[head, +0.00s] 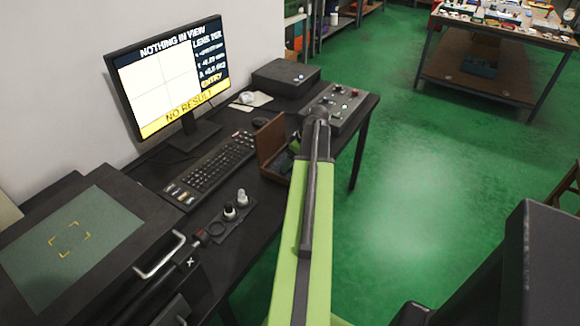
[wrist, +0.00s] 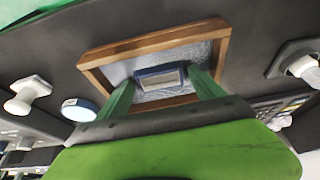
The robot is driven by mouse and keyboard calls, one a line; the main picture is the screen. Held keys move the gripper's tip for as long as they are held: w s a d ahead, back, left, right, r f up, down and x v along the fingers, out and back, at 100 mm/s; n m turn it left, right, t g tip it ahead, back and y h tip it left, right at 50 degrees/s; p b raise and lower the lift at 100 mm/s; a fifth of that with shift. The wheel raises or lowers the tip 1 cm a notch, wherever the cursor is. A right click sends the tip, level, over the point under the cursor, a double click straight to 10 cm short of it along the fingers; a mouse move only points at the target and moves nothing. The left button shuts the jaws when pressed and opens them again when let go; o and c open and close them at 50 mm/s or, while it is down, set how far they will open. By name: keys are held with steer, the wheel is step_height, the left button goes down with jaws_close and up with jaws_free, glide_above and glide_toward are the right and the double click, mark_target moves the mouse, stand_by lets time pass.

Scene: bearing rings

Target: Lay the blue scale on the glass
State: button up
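The blue scale (wrist: 160,77), a small blue-framed piece with a pale middle, is in a wood-framed tray lined with grey (wrist: 110,72) in the wrist view. My gripper (wrist: 161,79) has its two green fingers apart, one at each end of the scale. I cannot tell whether they touch or grip it. In the head view my arm reaches over the desk to the brown wooden case (head: 271,150); the scale and fingertips are hidden there. The glass (head: 100,222) is the grey-green plate at the left, bare, with yellow corner marks.
A monitor (head: 165,75) reads "NOTHING IN VIEW" and "NO RESULT". A keyboard (head: 212,168), a holder with knobs (head: 234,212) and a metal handle (head: 160,257) lie between the case and glass. A button box (head: 335,108) stands behind the case. Green floor is open at right.

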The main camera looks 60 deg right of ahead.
steer(key=c, duration=1.3)
steer(key=r+p, duration=0.5)
steer(key=shift+s+d+r, duration=0.15)
steer(key=shift+s+d, duration=0.15)
steer(key=s+d+r+p, duration=0.6)
steer(key=s+d, duration=0.1)
steer(key=s, duration=0.1)
steer(key=shift+s, duration=0.15)
